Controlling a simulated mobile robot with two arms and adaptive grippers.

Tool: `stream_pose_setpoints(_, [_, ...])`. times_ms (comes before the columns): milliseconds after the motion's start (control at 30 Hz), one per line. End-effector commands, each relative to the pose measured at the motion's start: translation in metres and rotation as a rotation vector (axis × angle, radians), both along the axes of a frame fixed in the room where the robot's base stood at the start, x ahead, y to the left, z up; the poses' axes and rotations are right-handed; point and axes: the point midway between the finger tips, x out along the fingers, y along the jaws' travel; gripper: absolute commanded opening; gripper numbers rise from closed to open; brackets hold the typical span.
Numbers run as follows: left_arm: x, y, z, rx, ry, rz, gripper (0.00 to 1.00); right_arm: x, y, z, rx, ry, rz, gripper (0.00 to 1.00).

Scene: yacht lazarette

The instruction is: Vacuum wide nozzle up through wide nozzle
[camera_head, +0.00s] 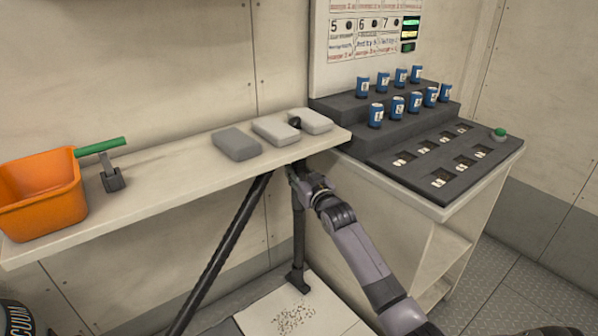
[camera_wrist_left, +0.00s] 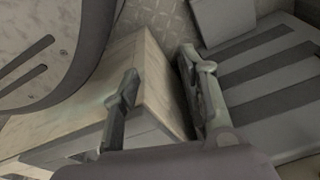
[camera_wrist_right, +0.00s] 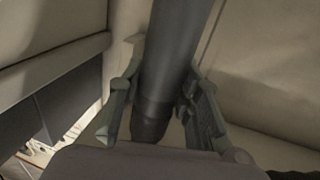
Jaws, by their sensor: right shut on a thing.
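My right gripper (camera_head: 303,178) is below the shelf's right end, shut on a dark upright tube (camera_head: 298,225). In the right wrist view the two fingers (camera_wrist_right: 160,92) sit on either side of this thick dark tube (camera_wrist_right: 172,40). The tube's wide foot, the wide nozzle (camera_head: 297,282), is at the floor by the back edge of a pale mat (camera_head: 335,312) with dark specks. The vacuum canister (camera_head: 12,318) is cut off at the lower left. My left gripper (camera_wrist_left: 163,85) shows only in its own wrist view, open with nothing between the fingers.
A pale shelf (camera_head: 165,175) carries an orange bin (camera_head: 40,195), a green-handled lever (camera_head: 105,150) and several grey blocks (camera_head: 237,144). A dark slanted bar (camera_head: 225,250) runs below it. A stepped rack (camera_head: 345,108) with blue cans and a slotted panel stands right.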

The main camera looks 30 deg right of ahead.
Motion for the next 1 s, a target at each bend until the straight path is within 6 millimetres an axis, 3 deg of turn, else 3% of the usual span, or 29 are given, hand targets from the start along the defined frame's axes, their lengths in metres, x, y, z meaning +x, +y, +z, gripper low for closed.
stream_pose_setpoints(1000, [-0.017,0.000,-0.010,0.000,0.024,0.003,0.40,0.001,0.000,0.002,0.000,-0.003,0.000,0.04])
